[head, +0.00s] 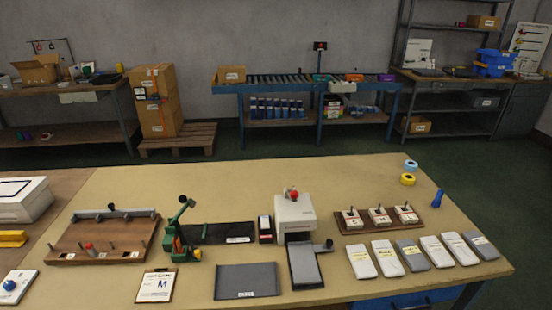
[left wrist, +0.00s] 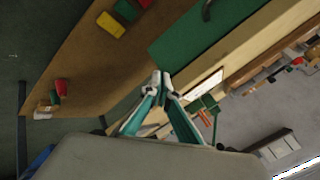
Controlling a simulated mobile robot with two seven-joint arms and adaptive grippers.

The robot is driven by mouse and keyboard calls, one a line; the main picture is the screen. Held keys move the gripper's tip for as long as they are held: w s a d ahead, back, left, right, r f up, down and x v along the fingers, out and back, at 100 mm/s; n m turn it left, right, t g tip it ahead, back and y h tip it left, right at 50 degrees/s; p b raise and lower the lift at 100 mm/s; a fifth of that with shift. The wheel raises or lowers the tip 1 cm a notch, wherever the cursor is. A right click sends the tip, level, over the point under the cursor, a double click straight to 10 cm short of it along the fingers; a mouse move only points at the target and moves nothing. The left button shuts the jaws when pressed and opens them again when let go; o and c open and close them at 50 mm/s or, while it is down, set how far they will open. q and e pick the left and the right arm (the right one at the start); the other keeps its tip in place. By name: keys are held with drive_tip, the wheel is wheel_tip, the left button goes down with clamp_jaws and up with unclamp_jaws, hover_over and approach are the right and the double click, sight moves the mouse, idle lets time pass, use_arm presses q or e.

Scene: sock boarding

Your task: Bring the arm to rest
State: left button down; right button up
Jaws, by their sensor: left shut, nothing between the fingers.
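My left gripper (left wrist: 160,77) shows in the left wrist view with its two fingertips together and nothing held between them. It is clear of the surfaces behind it, as far as the tilted view shows. Neither of my arms shows in the head view, and my right gripper is in neither view.
The workbench (head: 300,178) holds a wooden board with pegs (head: 105,237), a green hand press (head: 180,235), a white press (head: 295,215), a dark flat pad (head: 247,281) and several white and grey packs (head: 386,257). Its back strip is mostly clear.

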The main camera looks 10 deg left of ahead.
use_arm(q)
drive_tip(key=d+f+n+t+h, duration=0.2)
drive_tip(key=d+f+h, duration=0.3)
drive_tip(key=d+f, duration=0.5)
drive_tip(key=d, duration=0.2)
drive_tip(key=shift+d+f+n+t+h, duration=0.15)
drive_tip(key=shift+d+n+t+h, duration=0.15)
drive_tip(key=shift+d+t+h, duration=0.1)
drive_tip(key=shift+w, duration=0.1)
